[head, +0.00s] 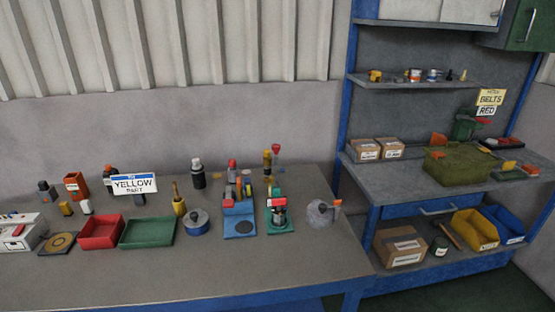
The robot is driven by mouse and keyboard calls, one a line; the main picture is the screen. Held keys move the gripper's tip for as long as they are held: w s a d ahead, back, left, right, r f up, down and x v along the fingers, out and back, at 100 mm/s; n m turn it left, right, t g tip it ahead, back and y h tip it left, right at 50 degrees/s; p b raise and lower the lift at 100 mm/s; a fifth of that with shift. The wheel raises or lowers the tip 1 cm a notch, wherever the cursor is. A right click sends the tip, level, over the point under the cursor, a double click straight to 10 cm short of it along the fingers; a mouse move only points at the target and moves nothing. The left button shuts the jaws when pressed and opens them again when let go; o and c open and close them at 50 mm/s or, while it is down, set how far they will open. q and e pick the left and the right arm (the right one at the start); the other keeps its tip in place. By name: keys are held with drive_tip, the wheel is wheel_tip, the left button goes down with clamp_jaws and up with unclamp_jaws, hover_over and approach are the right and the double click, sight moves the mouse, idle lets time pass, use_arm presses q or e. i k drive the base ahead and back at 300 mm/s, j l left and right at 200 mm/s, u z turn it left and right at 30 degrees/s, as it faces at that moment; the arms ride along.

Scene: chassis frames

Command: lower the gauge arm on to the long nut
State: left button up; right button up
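On the workbench (150,275), a small fixture on a green base (286,227) holds a dark cylindrical part (279,216) with red pieces at its top. Next to it on the left is a fixture on a blue base (231,225) with a dark round pad. Behind them stand a red-topped post (276,149) and a yellowish tool (267,158). I cannot tell which part is the gauge arm, or whether it is raised. The long nut is too small to make out. Neither of my grippers is in view.
A round grey item (319,212) sits on the right. The bench front is clear. Shelving (400,182) stands beyond.

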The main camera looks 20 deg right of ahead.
sight(276, 147)
drive_tip(key=k+u, duration=0.3)
drive_tip(key=u, duration=0.15)
drive_tip(key=k+j+u, duration=0.15)
drive_tip(key=k+u, duration=0.15)
drive_tip(key=u, duration=0.2)
drive_tip(key=l+u, duration=0.1)
drive_tip(key=u, duration=0.4)
drive_tip(key=l+u, duration=0.1)
drive_tip(key=u, duration=0.35)
drive_tip(key=l+u, duration=0.1)
drive_tip(key=u, duration=0.4)
drive_tip(key=k+l, duration=0.3)
drive_tip(key=l, duration=0.15)
drive_tip(key=k+l, duration=0.65)
drive_tip(key=l, duration=0.25)
drive_tip(key=k+l, duration=0.35)
drive_tip(key=l, duration=0.1)
